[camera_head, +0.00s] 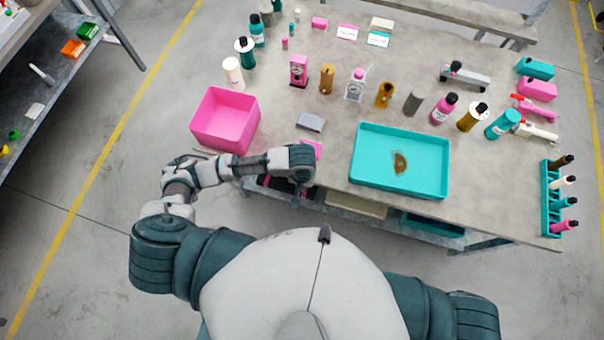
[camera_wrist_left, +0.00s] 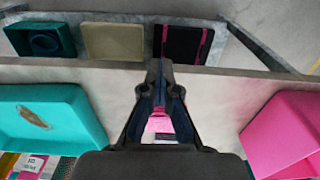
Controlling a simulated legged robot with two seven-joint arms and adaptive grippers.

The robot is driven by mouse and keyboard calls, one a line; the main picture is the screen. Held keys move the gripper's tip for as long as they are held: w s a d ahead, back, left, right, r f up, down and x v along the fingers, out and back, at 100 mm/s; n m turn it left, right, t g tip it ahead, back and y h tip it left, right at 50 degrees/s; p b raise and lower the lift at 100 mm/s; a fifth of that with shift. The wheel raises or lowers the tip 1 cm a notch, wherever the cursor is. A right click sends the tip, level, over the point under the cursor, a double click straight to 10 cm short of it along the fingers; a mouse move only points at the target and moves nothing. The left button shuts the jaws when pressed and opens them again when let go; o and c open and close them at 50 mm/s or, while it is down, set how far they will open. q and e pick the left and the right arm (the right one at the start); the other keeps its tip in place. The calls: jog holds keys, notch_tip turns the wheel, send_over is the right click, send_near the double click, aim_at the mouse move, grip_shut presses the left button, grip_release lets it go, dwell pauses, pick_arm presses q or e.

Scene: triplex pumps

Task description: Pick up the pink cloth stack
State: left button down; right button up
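The pink cloth stack (camera_head: 312,148) lies on the near part of the table, left of the teal tray, partly hidden behind my left gripper. In the left wrist view, a small patch of pink (camera_wrist_left: 160,123) shows through the gap between the fingers. My left gripper (camera_head: 297,190) hangs over the table's near edge, close beside the stack. In the left wrist view its fingers (camera_wrist_left: 158,72) come together at the tips, with a gap only lower down, and nothing is seen held. My right gripper is not in view.
A pink bin (camera_head: 225,120) stands left and a teal tray (camera_head: 440,178) right of my left gripper. A grey block (camera_head: 311,122) lies just behind the stack. Bottles crowd the table's far half. A shelf below the near edge holds several boxes and a black item (camera_wrist_left: 183,43).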

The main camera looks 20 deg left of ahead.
pick_arm(q)
jog(key=shift+c, duration=1.9)
grip_release()
